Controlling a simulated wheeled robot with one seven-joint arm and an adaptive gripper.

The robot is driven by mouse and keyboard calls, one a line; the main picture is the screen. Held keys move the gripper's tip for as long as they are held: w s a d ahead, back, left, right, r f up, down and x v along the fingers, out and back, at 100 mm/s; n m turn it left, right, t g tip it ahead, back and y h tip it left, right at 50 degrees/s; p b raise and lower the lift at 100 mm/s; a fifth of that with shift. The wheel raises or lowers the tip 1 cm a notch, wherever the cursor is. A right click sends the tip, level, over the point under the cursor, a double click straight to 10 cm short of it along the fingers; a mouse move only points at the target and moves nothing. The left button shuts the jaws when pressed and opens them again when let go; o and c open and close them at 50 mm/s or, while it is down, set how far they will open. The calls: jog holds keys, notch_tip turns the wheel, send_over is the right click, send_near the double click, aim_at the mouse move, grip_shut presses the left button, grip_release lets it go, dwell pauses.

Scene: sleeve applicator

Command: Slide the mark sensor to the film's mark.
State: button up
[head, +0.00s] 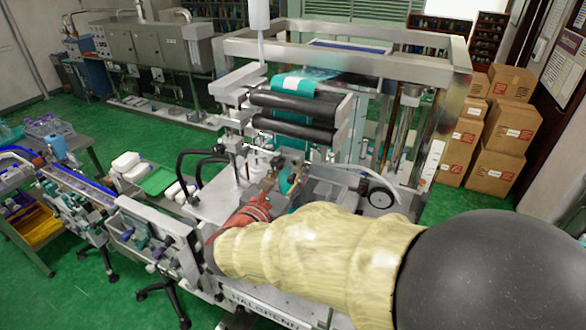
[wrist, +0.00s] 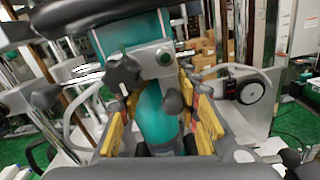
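The teal film (head: 288,81) runs over the black rollers in the head view, with a white patch (head: 294,86) near its top. In the wrist view the teal film (wrist: 117,38) hangs behind a grey bracket (wrist: 152,62) with dark knobs, which looks like the mark sensor. One dark knob (wrist: 173,101) shows between the fingers of my gripper (wrist: 158,95). The yellow-padded fingers are apart, on either side of the knob, with no clear contact. I cannot tell the depth between knob and fingers. No mark on the film shows in the wrist view.
Black rollers (head: 292,104) and a metal frame (head: 400,68) stand close around the film. A black-rimmed wheel (head: 381,198) is on the machine at right. Cardboard boxes (head: 483,130) are stacked behind. A conveyor (head: 110,205) extends to the left.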

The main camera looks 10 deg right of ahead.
jog(key=shift+s+f, duration=0.1)
jog(key=shift+f, duration=0.15)
jog(key=v, duration=1.2)
jog(key=shift+r, duration=0.2)
